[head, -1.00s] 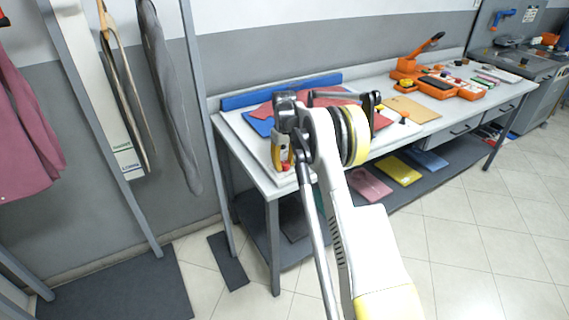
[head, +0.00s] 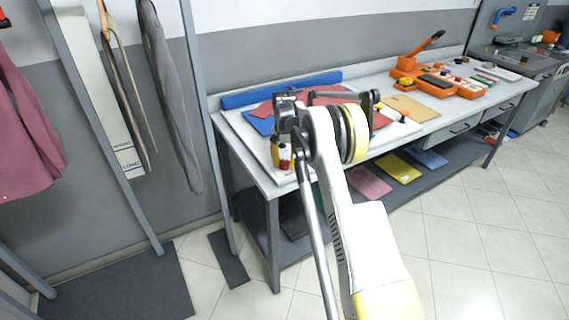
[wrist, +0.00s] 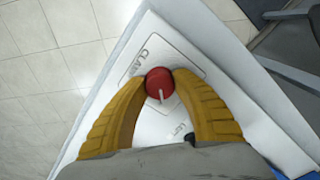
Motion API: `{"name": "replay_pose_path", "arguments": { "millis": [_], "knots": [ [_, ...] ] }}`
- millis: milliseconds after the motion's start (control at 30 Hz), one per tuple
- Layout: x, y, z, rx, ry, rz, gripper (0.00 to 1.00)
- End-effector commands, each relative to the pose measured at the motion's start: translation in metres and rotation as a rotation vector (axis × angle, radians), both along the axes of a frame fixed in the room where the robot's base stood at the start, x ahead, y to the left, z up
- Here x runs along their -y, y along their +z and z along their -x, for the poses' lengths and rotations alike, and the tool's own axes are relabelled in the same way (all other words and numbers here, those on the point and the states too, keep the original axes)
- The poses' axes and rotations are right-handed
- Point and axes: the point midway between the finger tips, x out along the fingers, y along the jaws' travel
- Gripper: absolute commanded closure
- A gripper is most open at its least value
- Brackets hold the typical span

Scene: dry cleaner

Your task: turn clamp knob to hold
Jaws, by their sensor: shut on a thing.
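The clamp knob (wrist: 160,84) is a small red round knob with a white pointer line, seen in the wrist view. It sits on a white plate (wrist: 190,68) with a printed outline and partly hidden lettering that starts "CLA". The pointer runs from the knob's middle toward the lower edge of the picture, near more lettering that is too small to read surely. My gripper (wrist: 160,80) has its two yellow fingertips shut on the knob, one on each side. In the head view my gripper (head: 282,158) is at the near left corner of the table, and the knob shows red there.
The white table (head: 232,140) carries red and blue cloths (head: 262,112) behind my gripper. An orange tool set (head: 440,82) stands farther right. Grey rack posts (head: 205,100) rise at the left. Tiled floor lies in front.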

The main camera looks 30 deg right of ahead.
Motion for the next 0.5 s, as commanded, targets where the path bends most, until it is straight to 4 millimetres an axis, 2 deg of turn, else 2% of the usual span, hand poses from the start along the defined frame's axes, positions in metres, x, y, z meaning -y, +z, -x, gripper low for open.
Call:
{"name": "replay_pose_path", "arguments": {
  "millis": [500],
  "knots": [
    [0.0,-0.0004,0.0001,0.0,-0.072,0.0,0.98]
  ]
}}
